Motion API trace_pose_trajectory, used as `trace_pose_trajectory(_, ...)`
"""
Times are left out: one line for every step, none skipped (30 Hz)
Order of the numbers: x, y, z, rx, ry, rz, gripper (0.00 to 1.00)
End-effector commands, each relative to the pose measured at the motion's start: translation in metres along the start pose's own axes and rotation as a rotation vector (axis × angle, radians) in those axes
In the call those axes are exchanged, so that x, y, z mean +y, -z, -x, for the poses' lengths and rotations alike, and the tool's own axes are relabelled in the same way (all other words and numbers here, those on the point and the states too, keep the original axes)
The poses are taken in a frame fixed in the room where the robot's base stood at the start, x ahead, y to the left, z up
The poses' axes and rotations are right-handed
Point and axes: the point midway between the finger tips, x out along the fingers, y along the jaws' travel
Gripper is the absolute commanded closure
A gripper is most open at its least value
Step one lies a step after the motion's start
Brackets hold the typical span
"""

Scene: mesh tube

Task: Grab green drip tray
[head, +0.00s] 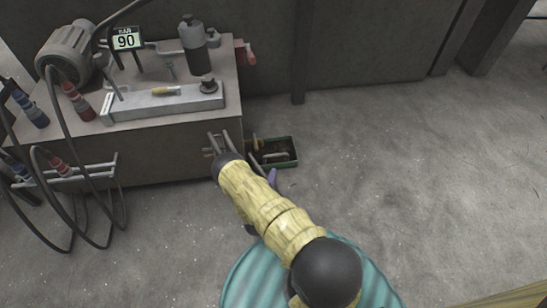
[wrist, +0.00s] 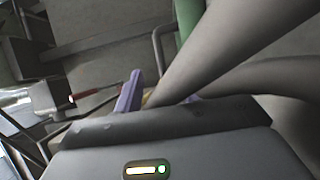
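The green drip tray (head: 294,153) lies on the floor against the right end of the workbench. It looks dark inside and holds some small items, with a yellowish one at its left. My forearm hides its near left part. My gripper (head: 271,178) shows as a purple fingertip just in front of the tray's near edge; I cannot tell whether it touches. In the wrist view the purple fingers (wrist: 163,96) stand apart, partly hidden by grey tubes. A green strip, probably the tray (wrist: 188,18), shows at the top, beyond the fingers.
The grey workbench (head: 180,148) carries a motor (head: 75,52), a bottle (head: 194,45) and a display (head: 126,39). Hoses hang at the left. The floor to the right is clear.

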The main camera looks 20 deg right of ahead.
Motion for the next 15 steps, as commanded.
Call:
trace_pose_trajectory(-0.004,-0.001,-0.010,-0.003,-0.002,-0.002,0.60)
trace_pose_trajectory(-0.004,-0.001,-0.016,-0.004,-0.002,-0.002,0.60)
trace_pose_trajectory(-0.005,0.000,-0.023,-0.003,-0.002,-0.002,0.60)
trace_pose_trajectory(-0.005,0.000,-0.028,-0.003,-0.002,-0.002,0.60)
trace_pose_trajectory(-0.005,0.000,-0.033,-0.003,-0.002,-0.002,0.60)
trace_pose_trajectory(-0.005,-0.001,-0.041,-0.003,-0.002,-0.002,0.60)
trace_pose_trajectory(-0.005,-0.001,-0.046,-0.003,-0.002,-0.002,0.60)
trace_pose_trajectory(-0.005,0.000,-0.051,-0.003,-0.003,-0.003,0.60)
trace_pose_trajectory(-0.005,0.000,-0.058,-0.003,-0.002,-0.002,0.60)
trace_pose_trajectory(-0.005,-0.001,-0.063,-0.003,-0.002,-0.001,0.60)
trace_pose_trajectory(-0.005,0.000,-0.067,-0.003,-0.001,-0.002,0.60)
trace_pose_trajectory(-0.004,0.000,-0.073,-0.002,-0.002,-0.003,0.60)
trace_pose_trajectory(-0.004,0.000,-0.076,-0.002,-0.001,-0.002,0.60)
trace_pose_trajectory(-0.003,0.000,-0.079,-0.002,-0.001,-0.002,0.60)
trace_pose_trajectory(-0.003,0.000,-0.082,-0.002,0.000,-0.001,0.60)
